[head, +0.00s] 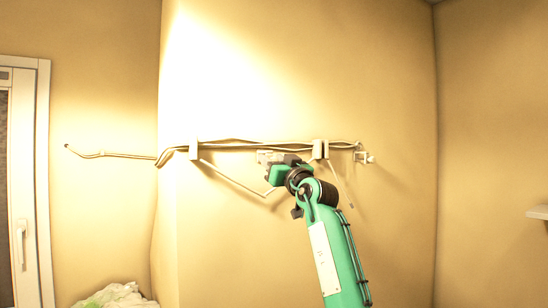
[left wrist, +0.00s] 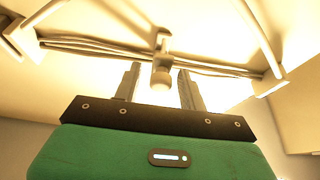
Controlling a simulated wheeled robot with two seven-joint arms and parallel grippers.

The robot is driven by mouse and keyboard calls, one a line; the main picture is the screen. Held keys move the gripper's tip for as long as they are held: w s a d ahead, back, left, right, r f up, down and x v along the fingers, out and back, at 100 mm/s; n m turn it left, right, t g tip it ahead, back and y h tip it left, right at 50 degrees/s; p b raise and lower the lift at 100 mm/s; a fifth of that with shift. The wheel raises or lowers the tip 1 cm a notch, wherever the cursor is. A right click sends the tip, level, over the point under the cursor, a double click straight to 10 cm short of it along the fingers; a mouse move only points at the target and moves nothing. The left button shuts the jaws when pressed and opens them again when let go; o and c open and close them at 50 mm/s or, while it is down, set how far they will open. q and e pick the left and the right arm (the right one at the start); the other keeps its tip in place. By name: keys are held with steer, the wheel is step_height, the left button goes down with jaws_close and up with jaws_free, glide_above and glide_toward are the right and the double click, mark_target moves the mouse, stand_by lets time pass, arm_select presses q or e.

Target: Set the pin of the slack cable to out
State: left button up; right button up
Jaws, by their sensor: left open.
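Several cables (head: 250,142) run along the wall through white brackets in the head view. One slack cable (head: 232,180) sags below them, and its right end passes behind my green arm. My left gripper (head: 265,157) is up at the cable run, between the brackets. In the left wrist view its two grey fingers (left wrist: 158,88) are apart. A pale peg with a round end (left wrist: 162,75) shows between them in the picture; I cannot tell whether it is the slack cable's pin or whether a finger touches it. My right gripper is not in view.
White brackets stand at the left (head: 194,150) and right (head: 320,149) of the run. A small white fitting (head: 364,157) is on the wall farther right. A white-framed door (head: 43,180) is at far left, with a pale heap (head: 116,296) below. The wall under the cables is mostly clear.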

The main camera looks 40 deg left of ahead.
arm_select(q)
jaws_close()
steer(key=shift+s+d+f+b, duration=0.1)
steer(key=shift+s+d+b, duration=0.15)
steer(key=shift+d+b, duration=0.45)
steer(key=shift+s+d+f+b, duration=0.1)
steer(key=shift+s+d+b, duration=0.2)
steer(key=shift+d, duration=0.6)
steer(key=shift+w+d+r, duration=0.1)
steer(key=shift+c, duration=1.4)
jaws_free()
steer(key=shift+o, duration=1.4)
steer(key=shift+d+r, duration=0.1)
steer(key=shift+d, duration=0.05)
